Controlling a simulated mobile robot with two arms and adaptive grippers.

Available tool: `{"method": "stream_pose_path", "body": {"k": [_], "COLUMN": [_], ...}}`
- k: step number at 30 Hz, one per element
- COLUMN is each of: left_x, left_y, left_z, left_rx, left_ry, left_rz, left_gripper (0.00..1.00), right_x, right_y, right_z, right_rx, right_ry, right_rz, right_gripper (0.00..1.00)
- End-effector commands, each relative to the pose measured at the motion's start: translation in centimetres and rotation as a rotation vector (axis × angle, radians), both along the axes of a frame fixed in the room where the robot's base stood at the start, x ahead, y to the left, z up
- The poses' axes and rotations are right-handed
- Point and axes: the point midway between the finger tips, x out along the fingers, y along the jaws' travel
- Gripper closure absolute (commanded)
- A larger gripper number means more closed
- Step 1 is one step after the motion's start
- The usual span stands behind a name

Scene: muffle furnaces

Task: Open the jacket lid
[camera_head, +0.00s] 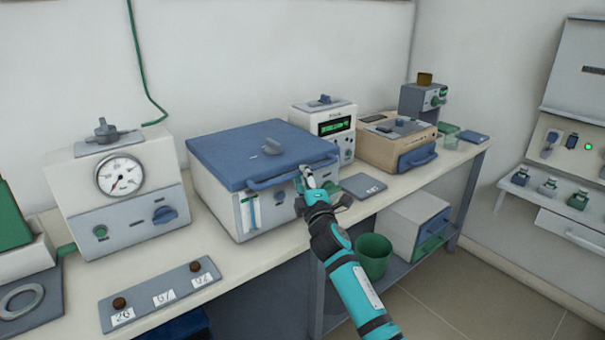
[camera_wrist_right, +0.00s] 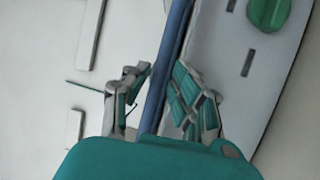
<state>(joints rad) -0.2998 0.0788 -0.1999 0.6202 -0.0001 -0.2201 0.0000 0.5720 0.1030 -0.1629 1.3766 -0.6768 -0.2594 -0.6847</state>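My right gripper (camera_head: 306,180) is at the right part of this handle. In the right wrist view, the fingers (camera_wrist_right: 160,85) stand apart on either side of a long blue bar (camera_wrist_right: 176,35), with a small gap showing on the left. My left gripper is not in view.
A gauge unit (camera_head: 118,190) stands to the left and a display unit (camera_head: 327,122) behind right. A beige unit (camera_head: 392,148) is farther right. A grey pad (camera_head: 363,186) lies beside the box. A green bin (camera_head: 373,256) is on the lower shelf. The wall rises behind the bench.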

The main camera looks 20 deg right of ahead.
Motion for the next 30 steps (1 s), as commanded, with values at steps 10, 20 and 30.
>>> {"method": "stream_pose_path", "body": {"k": [10, 20, 30], "left_x": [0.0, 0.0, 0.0], "left_y": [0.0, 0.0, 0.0], "left_z": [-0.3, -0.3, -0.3], "left_rx": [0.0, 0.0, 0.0], "left_ry": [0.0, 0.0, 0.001], "left_rz": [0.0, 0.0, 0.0], "left_gripper": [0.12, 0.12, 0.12], "right_x": [2.2, 2.2, 2.2], "right_y": [-0.1, -0.1, -0.1], "right_z": [0.3, 0.4, 0.4], "right_rx": [0.0, -0.001, -0.002], "right_ry": [0.001, 0.0, 0.0], "right_rz": [0.0, 0.0, 0.0], "right_gripper": [0.75, 0.91, 1.0]}}
